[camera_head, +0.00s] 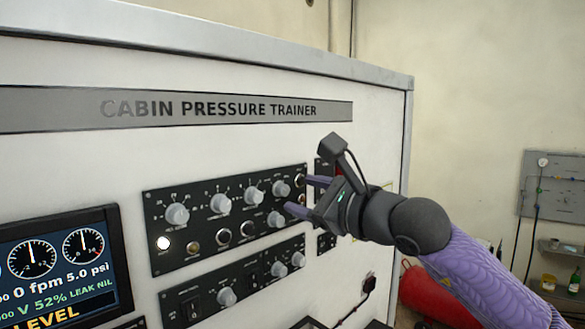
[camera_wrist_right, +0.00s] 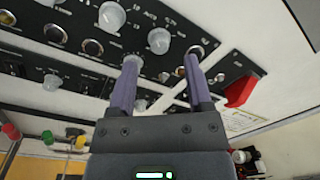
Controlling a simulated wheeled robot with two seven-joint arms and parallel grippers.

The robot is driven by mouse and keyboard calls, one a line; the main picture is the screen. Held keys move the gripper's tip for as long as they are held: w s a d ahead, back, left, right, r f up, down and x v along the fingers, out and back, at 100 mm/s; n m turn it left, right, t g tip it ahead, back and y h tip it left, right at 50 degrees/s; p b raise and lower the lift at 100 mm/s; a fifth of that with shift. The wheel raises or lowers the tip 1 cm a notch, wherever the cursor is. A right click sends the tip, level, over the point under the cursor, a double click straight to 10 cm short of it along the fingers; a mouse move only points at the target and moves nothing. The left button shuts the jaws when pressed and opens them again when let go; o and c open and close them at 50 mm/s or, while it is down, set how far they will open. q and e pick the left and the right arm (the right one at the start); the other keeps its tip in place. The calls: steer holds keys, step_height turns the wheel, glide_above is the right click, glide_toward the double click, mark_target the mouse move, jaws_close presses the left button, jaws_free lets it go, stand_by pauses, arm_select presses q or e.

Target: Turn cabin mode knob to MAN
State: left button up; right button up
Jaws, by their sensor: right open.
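The upper black control panel (camera_head: 160,200) carries several pale grey knobs, including one at its upper right (camera_head: 281,188) and one at its lower right (camera_head: 275,219). In the right wrist view, the fingers (camera_wrist_right: 162,58) reach toward the panel, and a grey knob (camera_wrist_right: 159,40) shows just beyond the gap. Contact cannot be told. My left gripper is not in view.
A lower panel (camera_head: 208,310) with knobs and switches sits below. A display (camera_head: 60,268) is at the left. A red block (camera_wrist_right: 240,92) sits on the narrow panel beside the fingers. A red object (camera_head: 425,290) stands right of the cabinet.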

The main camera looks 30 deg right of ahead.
mark_target(286, 191)
steer(key=p+x, duration=0.1)
steer(key=x, duration=0.2)
steer(key=shift+w, duration=0.1)
steer(key=shift+w+d+f, duration=0.1)
steer(key=shift+w+d, duration=0.05)
steer(key=shift+w, duration=0.05)
steer(key=shift+a, duration=0.2)
steer(key=shift+c, duration=0.3)
steer(key=shift+w, duration=0.1)
jaws_close()
